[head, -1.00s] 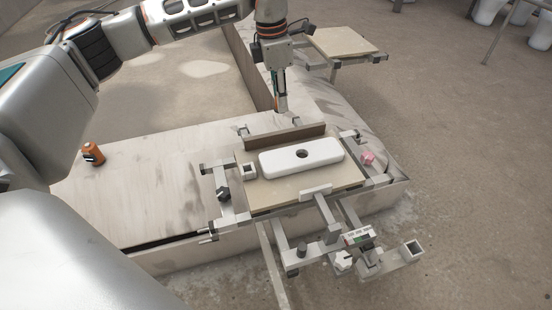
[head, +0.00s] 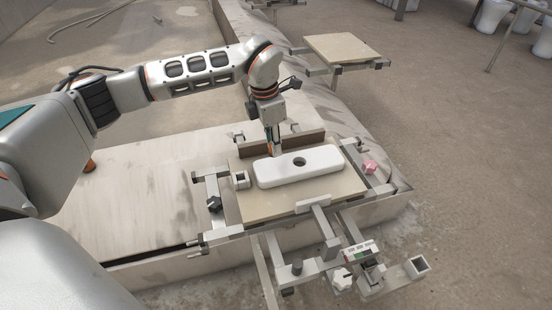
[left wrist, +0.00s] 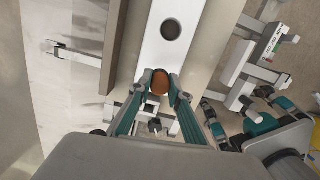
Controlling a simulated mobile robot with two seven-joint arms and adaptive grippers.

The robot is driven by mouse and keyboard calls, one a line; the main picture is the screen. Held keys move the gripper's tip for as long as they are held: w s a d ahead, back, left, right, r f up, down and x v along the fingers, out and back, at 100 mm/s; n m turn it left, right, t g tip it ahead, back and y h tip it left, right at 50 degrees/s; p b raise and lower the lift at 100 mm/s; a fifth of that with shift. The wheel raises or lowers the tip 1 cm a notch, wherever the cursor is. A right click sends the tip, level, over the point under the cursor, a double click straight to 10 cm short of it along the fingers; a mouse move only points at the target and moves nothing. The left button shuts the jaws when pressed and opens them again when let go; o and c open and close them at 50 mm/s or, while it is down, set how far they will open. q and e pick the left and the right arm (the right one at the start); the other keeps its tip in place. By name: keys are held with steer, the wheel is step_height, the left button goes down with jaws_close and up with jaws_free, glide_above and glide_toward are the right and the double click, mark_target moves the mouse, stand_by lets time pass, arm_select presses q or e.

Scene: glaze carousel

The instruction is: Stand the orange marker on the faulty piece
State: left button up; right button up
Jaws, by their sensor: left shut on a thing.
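My left gripper (head: 274,150) points down at the far left part of a white oblong piece (head: 315,166) with a dark round hole. In the left wrist view, the gripper's fingertips (left wrist: 160,82) are shut on the round orange-brown marker (left wrist: 160,86), over the near end of the white piece (left wrist: 172,50). I cannot tell whether the marker touches the piece. The piece lies flat on a beige board (head: 262,209). Another gripper, my right one, shows at the lower right of the left wrist view (left wrist: 245,112), with its fingers apart.
A brown upright strip (head: 310,137) stands behind the piece. Metal clamps, knobs and a small display box (head: 360,251) surround the board. A pink lump (head: 370,167) sits at its right. An orange object (head: 89,167) is partly hidden by my arm. Another beige board (head: 343,48) stands empty behind.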

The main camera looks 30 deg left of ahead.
mark_target(274, 168)
arm_select(q)
step_height(274, 168, down, 4)
steer(key=shift+s+r+b, duration=0.1)
steer(key=shift+s+b, duration=0.05)
steer(key=shift+b, duration=0.4)
step_height(274, 168, down, 2)
steer(key=shift+b, duration=0.3)
steer(key=shift+r, duration=0.15)
steer(key=o, duration=0.9)
arm_select(e)
steer(key=shift+w+a+r, duration=0.15)
steer(key=shift+a, duration=0.55)
